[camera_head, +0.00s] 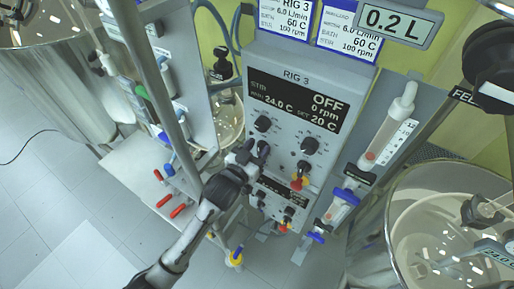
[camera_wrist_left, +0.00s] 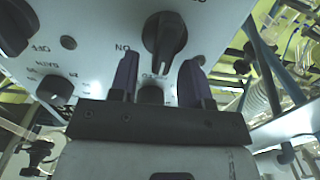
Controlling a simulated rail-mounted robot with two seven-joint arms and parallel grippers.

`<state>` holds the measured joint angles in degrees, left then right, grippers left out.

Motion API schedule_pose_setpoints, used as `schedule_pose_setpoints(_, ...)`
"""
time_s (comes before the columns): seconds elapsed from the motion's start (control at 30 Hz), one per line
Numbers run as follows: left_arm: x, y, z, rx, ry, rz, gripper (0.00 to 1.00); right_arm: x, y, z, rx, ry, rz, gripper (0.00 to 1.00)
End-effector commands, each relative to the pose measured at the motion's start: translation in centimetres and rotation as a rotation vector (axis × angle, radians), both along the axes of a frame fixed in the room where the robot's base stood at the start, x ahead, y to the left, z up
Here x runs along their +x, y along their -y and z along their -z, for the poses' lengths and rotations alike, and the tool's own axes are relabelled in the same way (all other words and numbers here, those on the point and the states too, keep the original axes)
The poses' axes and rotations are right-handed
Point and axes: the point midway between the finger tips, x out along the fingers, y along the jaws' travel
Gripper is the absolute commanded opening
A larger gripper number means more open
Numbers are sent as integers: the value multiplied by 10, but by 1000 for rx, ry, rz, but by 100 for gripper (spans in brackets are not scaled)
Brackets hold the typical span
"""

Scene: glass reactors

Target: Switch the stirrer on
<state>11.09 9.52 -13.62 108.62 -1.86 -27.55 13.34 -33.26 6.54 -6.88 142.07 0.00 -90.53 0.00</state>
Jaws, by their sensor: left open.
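The RIG 3 control box (camera_head: 285,95) stands in the middle of the head view. Its dark display (camera_head: 298,101) reads STIR OFF, 0 rpm. In the left wrist view, the two fingers (camera_wrist_left: 160,80) point at the panel. A black knob (camera_wrist_left: 165,38) lies just ahead of the fingertips, and a smaller dark part shows between them. Contact cannot be told.
Glass vessels stand at the upper left (camera_head: 50,60) and lower right (camera_head: 440,230). A tube flow meter (camera_head: 390,125) is right of the box. Red-handled valves (camera_head: 180,210) lie at left.

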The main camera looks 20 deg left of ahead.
Motion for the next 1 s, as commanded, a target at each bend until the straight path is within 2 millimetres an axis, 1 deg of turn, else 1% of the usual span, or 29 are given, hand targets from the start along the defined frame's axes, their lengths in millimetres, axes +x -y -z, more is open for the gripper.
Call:
schedule_pose_setpoints(0.07, 0, 0, 0, 0, 0, 0, 44, 0, 0, 0, 0, 0, 0, 78)
schedule_pose_setpoints(0.1, 0, 0, 0, 0, 0, 0, 42, 0, 0, 0, 0, 0, 0, 78)
schedule_pose_setpoints(0.53, 0, 0, 0, 0, 0, 0, 1, 0, 3, 0, -9, 0, -6, 78)
schedule_pose_setpoints(0.77, 0, 0, 0, 9, 2, 0, 0, 0, 3, -1, -11, 1, -7, 78)
schedule_pose_setpoints(1.0, -1, 2, -2, 107, 20, 0, 0, 0, 2, -12, -8, 0, -6, 78)
